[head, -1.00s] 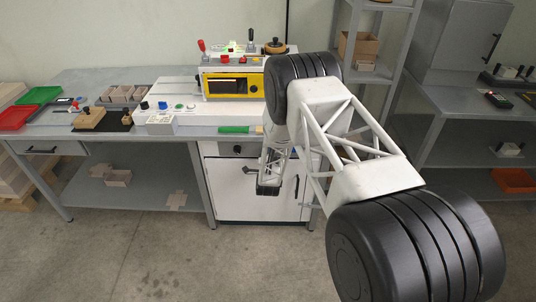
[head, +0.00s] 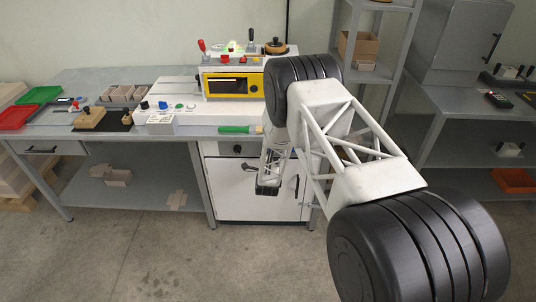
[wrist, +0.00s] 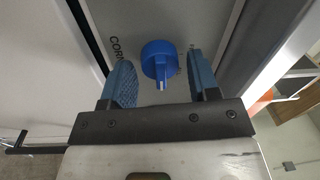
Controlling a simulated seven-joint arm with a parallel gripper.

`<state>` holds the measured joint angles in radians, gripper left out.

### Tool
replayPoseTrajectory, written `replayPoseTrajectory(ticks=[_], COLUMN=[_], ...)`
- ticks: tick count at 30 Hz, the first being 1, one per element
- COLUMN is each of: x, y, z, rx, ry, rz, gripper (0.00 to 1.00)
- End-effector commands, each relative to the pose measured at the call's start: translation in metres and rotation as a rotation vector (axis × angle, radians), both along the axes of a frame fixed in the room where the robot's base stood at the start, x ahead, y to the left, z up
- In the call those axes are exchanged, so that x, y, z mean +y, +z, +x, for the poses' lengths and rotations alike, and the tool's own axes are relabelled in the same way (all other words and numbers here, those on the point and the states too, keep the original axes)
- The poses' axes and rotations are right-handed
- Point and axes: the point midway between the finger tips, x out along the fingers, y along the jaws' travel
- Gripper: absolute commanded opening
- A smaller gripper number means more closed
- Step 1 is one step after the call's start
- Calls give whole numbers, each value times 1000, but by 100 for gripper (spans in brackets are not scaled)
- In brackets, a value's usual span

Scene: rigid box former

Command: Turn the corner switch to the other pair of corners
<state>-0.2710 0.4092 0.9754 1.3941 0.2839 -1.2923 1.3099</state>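The corner switch is a round blue knob (wrist: 160,60) on a grey panel, partly labelled with the letters "CORN", in the wrist view. Its raised grip bar points toward the bottom of the picture, with a pale mark at its end. My gripper (wrist: 161,72) is open, with one blue ribbed finger on each side of the knob and a visible gap on both sides. In the head view my gripper (head: 268,187) hangs low in front of the white cabinet. I cannot make out this knob there; my arm covers part of that area.
The box former with its yellow-framed window (head: 233,84) stands on the bench above. A green-handled brush (head: 238,129) lies near the bench's front edge. A white cabinet door (head: 235,188) is below. A shelf rack (head: 390,60) stands behind my arm at the right.

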Motion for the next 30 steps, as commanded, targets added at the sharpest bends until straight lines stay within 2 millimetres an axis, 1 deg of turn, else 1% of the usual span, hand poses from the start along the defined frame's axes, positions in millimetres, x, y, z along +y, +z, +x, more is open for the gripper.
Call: replayPoseTrajectory(ticks=[11, 16, 20, 30], x=[0, 0, 0, 1], y=[0, 0, -1, -5], z=[-1, -8, -20, -62], rx=[0, 0, 1, 1], ry=[0, 0, 0, 1], rz=[-1, -1, 0, 0], gripper=[64, 64, 64, 64])
